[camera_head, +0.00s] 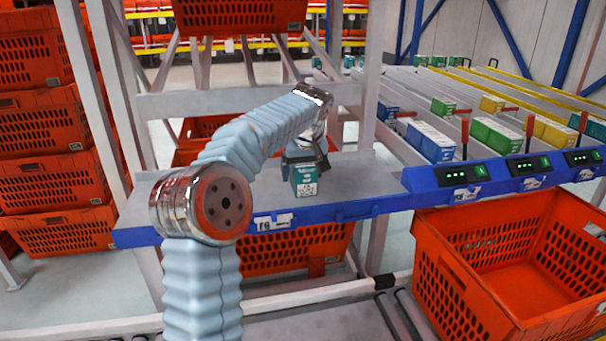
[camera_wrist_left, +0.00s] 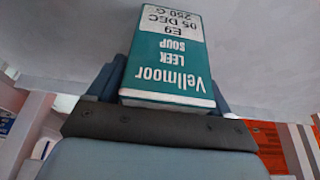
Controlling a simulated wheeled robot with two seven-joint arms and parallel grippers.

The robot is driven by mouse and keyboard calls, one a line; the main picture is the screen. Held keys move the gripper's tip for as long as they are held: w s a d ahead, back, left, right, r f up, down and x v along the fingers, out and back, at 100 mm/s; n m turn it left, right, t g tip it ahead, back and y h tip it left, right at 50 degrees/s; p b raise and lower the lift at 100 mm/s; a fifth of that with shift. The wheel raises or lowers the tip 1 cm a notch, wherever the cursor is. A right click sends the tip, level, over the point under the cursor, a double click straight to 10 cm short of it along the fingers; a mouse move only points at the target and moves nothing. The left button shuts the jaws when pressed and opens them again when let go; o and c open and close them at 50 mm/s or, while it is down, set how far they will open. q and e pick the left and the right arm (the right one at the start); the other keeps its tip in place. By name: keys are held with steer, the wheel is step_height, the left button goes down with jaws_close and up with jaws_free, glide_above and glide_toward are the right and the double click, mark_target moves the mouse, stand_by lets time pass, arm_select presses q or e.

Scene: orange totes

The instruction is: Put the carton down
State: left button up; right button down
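The carton (camera_head: 305,182) is a small teal and white box, held at the grey shelf (camera_head: 353,180) with the blue front edge. In the left wrist view the carton (camera_wrist_left: 168,55) reads "Vellmoor Leek Soup", with the print upside down. My left gripper (camera_head: 305,164) comes down over the carton from above and is shut on it, with a finger along each side in the wrist view. Whether the carton's base touches the shelf I cannot tell. My right gripper is in neither view.
An open, empty orange tote (camera_head: 500,270) stands at the lower right. Sloped lanes with several cartons (camera_head: 432,142) lie to the right, behind lit displays (camera_head: 464,173). Stacked orange totes (camera_head: 58,185) stand at the left. The shelf is bare on both sides of the carton.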

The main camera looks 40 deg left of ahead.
arm_select(q)
steer(key=c, duration=1.1)
